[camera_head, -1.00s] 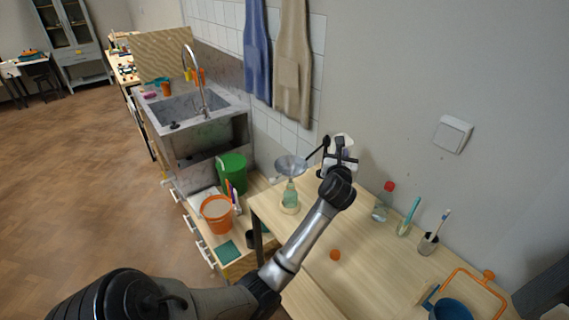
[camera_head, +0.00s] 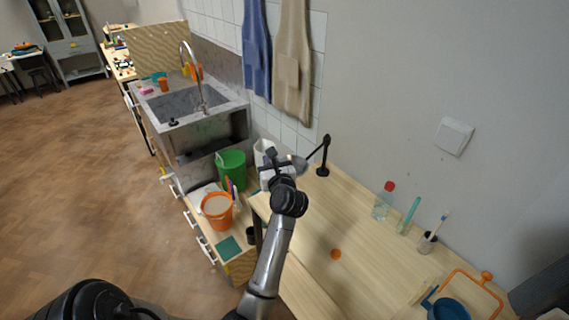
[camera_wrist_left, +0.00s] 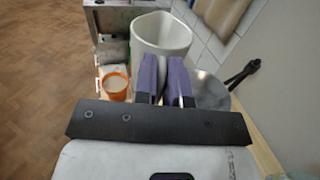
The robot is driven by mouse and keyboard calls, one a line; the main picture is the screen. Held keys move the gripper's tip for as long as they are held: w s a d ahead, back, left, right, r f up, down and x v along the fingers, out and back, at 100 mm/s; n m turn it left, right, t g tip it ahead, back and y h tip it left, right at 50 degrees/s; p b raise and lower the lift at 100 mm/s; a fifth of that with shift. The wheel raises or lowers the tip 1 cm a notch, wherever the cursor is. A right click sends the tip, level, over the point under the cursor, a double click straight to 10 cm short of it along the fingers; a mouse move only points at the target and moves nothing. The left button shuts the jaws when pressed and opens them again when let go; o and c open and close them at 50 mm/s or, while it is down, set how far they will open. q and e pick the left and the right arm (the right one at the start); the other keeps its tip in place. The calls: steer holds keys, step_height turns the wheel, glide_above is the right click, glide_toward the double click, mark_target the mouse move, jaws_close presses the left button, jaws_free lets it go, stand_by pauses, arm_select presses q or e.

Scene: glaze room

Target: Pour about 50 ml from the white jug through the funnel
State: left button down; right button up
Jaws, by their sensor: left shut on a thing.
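In the left wrist view the purple fingers (camera_wrist_left: 166,82) close on the near side of the jug (camera_wrist_left: 160,30), whose open mouth faces up; the liquid level cannot be made out. The metal funnel (camera_head: 301,163) is just right of the gripper, partly hidden by it. In the left wrist view the funnel (camera_wrist_left: 212,92) lies right of the fingers, apart from the jug. The vessel below the funnel is hidden. My right gripper is not in view.
A black stand (camera_head: 324,157) reaches toward the funnel. A red-capped bottle (camera_head: 384,200), brush pots (camera_head: 428,242), an orange ball (camera_head: 336,254) and a blue bowl (camera_head: 450,309) are on the table (camera_head: 330,215). An orange bucket (camera_head: 217,209) and green bin (camera_head: 232,170) stand lower left.

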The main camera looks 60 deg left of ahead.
arm_select(q)
steer(key=shift+s+f+g, duration=0.3)
steer(key=shift+s, duration=0.4)
steer(key=shift+r, duration=0.1)
steer(key=w+m+p, duration=0.1)
steer(key=r+p, duration=0.1)
steer(key=shift+w+d+m+p, duration=0.15)
steer(key=shift+w+m+p, duration=0.2)
steer(key=shift+m+p, duration=0.05)
steer(key=w+m+p, duration=0.2)
steer(key=m, duration=0.1)
steer(key=w+f+m+p, duration=0.1)
steer(key=m+p, duration=0.1)
steer(key=m, duration=0.1)
steer(key=w+d+m+p, duration=0.1)
steer(key=w+m+p, duration=0.1)
steer(key=m+p, duration=0.1)
steer(key=shift+w+f+m, duration=0.3)
steer(key=shift+m, duration=0.3)
steer(key=shift+w+f+m+p, duration=0.1)
steer(key=shift+f+m+p, duration=0.3)
steer(key=shift+m, duration=0.3)
steer(key=shift+w+f, duration=0.15)
steer(key=shift+w, duration=0.1)
